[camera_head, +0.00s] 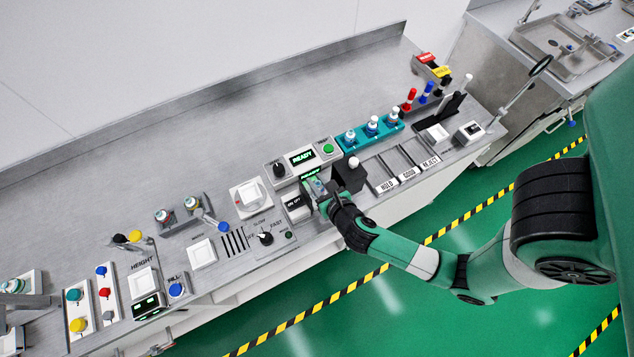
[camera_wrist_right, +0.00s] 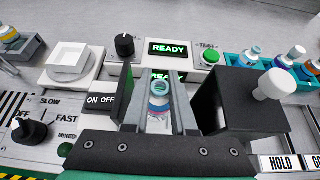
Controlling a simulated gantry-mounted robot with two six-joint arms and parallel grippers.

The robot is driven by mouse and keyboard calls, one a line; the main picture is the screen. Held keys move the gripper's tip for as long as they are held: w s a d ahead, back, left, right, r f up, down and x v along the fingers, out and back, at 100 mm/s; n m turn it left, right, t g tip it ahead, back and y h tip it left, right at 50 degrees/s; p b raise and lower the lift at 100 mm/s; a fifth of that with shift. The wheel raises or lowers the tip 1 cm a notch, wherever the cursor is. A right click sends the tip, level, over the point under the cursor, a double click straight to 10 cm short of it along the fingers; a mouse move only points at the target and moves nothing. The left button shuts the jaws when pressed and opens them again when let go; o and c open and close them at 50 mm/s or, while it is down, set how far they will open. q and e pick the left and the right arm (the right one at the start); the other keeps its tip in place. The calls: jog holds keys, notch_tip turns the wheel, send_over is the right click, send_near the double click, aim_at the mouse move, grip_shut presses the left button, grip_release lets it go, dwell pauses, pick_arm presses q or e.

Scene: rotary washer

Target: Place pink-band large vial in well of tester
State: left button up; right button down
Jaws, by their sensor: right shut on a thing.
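The tester (camera_head: 301,158) is a light grey box with a lit READY screen, a black knob and a green button; it also shows in the right wrist view (camera_wrist_right: 140,51). My right gripper (camera_head: 314,186) is in front of it, beside the ON OFF switch. In the right wrist view my right gripper (camera_wrist_right: 160,92) is shut on the pink-band large vial (camera_wrist_right: 159,101), which is clear with a teal ring at its top and a pink band below. The vial looks roughly upright. Its lower end and the tester's well are hidden. My left gripper is not seen.
A black block with a white-knobbed lever (camera_wrist_right: 245,100) stands close to the right of my right gripper. A white ON OFF switch box (camera_head: 297,208) is close on the left. A teal rack with several vials (camera_head: 352,147) and the HOLD, GOOD and REJECT trays (camera_head: 384,185) lie farther right.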

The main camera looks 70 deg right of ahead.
jog(key=shift+f+b, duration=0.55)
jog(key=shift+f, duration=1.05)
jog(key=shift+f, duration=0.15)
jog(key=c, duration=1)
grip_release()
jog(key=shift+s+a+r, duration=0.15)
jog(key=shift+a+r, duration=0.1)
jog(key=shift+r, duration=0.1)
jog(key=p+v, duration=0.2)
jog(key=v, duration=0.9)
jog(key=shift+s, duration=0.2)
jog(key=shift+a+r, duration=0.1)
